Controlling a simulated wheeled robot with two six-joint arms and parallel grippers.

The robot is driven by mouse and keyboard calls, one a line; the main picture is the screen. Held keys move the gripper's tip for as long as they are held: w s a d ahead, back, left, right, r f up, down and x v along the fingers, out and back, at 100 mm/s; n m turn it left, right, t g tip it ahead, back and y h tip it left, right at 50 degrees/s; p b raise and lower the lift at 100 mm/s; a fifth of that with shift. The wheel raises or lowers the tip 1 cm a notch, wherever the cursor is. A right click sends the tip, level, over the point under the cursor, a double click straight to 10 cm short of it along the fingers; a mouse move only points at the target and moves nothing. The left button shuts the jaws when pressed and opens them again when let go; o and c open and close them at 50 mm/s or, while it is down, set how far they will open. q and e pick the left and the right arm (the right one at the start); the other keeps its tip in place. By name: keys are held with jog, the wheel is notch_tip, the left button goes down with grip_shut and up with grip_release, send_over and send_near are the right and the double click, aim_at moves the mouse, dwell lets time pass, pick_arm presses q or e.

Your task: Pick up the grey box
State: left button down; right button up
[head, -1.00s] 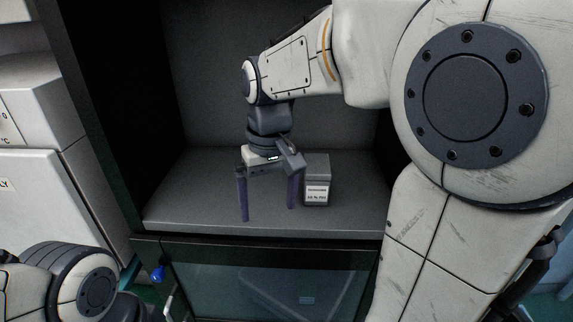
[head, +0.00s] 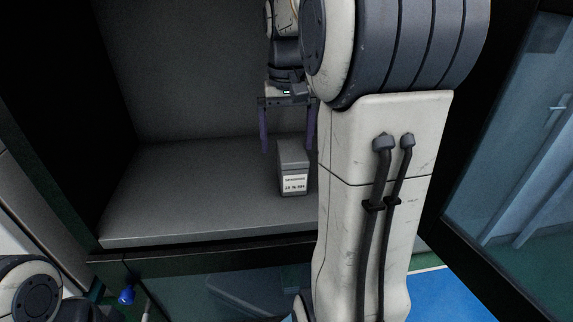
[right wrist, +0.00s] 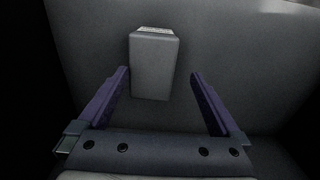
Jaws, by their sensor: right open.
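The grey box (head: 292,161) stands upright on the grey shelf (head: 190,205) of the cabinet, with a white printed label on its front. In the right wrist view the box (right wrist: 152,68) shows ahead of the fingers, between their lines. My right gripper (head: 286,140) is open, with its two purple fingers pointing down. In the head view it appears above and around the upper part of the box; I cannot tell whether it touches it. In the right wrist view the fingers (right wrist: 160,72) are apart with nothing held. My left gripper is out of view; only part of my left arm shows at lower left.
The shelf is bare left of the box. The dark cabinet side wall (head: 55,110) stands at left and the back wall (head: 180,70) behind. An open glass door (head: 510,130) is at right. My right arm hides the shelf's right part.

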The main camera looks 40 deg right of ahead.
aim_at(292, 153)
jog(key=f, duration=0.2)
jog(key=s+f, duration=0.1)
jog(key=shift+s+d+f, duration=0.1)
jog(key=shift+s+f, duration=0.05)
jog(key=shift+f, duration=0.25)
jog(key=f, duration=0.3)
jog(key=f+p, duration=0.1)
jog(key=shift+w+d+f, duration=0.2)
jog(key=shift+w, duration=0.05)
jog(key=shift+w+d+f, duration=0.2)
jog(key=shift+f, duration=0.05)
jog(key=shift+s+r, duration=0.1)
jog(key=shift+r, duration=0.05)
jog(key=shift+a, duration=0.1)
jog(key=c, duration=1.4)
